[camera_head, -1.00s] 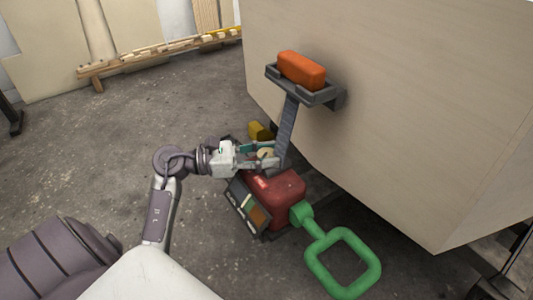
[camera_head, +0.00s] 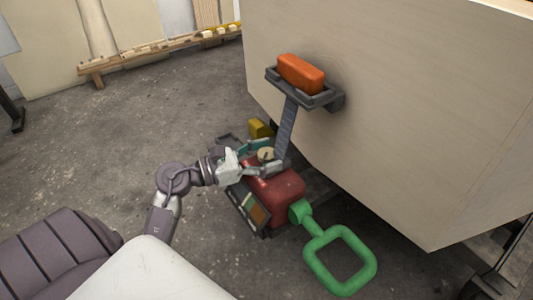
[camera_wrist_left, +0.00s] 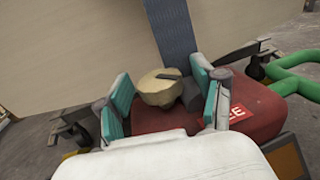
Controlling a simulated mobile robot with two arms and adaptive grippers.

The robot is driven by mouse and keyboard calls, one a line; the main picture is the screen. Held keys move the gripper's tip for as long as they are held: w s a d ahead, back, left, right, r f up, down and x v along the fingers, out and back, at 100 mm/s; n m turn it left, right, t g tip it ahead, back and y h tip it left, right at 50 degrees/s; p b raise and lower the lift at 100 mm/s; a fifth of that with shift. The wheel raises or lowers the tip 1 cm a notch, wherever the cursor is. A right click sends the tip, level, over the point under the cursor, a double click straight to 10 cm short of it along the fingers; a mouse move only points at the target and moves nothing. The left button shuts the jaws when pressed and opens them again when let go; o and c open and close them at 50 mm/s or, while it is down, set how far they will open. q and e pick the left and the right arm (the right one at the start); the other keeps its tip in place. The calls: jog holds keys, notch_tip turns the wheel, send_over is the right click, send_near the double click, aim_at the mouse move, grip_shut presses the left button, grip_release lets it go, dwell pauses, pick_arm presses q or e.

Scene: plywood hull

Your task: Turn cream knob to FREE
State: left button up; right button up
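The cream knob (camera_head: 266,153) sits on top of a red housing (camera_head: 282,190) beside the hull. In the left wrist view the knob (camera_wrist_left: 158,90) is round with a dark mark on its top. My left gripper (camera_head: 260,157) is open, with its teal-padded fingers on either side of the knob. In the left wrist view the gripper (camera_wrist_left: 165,97) shows its pads apart, with the knob between and slightly beyond them. A label with partly hidden white letters (camera_wrist_left: 237,114) is on the red housing. The right gripper is not in view.
A blue-grey strap (camera_head: 287,130) rises behind the knob to a dark tray (camera_head: 315,97) holding an orange block (camera_head: 301,71). A green square handle (camera_head: 340,260) extends from the housing. A yellow block (camera_head: 260,129) is behind. The plywood hull (camera_head: 420,120) bounds the right; floor at left is clear.

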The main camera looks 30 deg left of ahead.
pick_arm(q)
jog(key=v, duration=1.2)
jog(key=shift+r, duration=0.1)
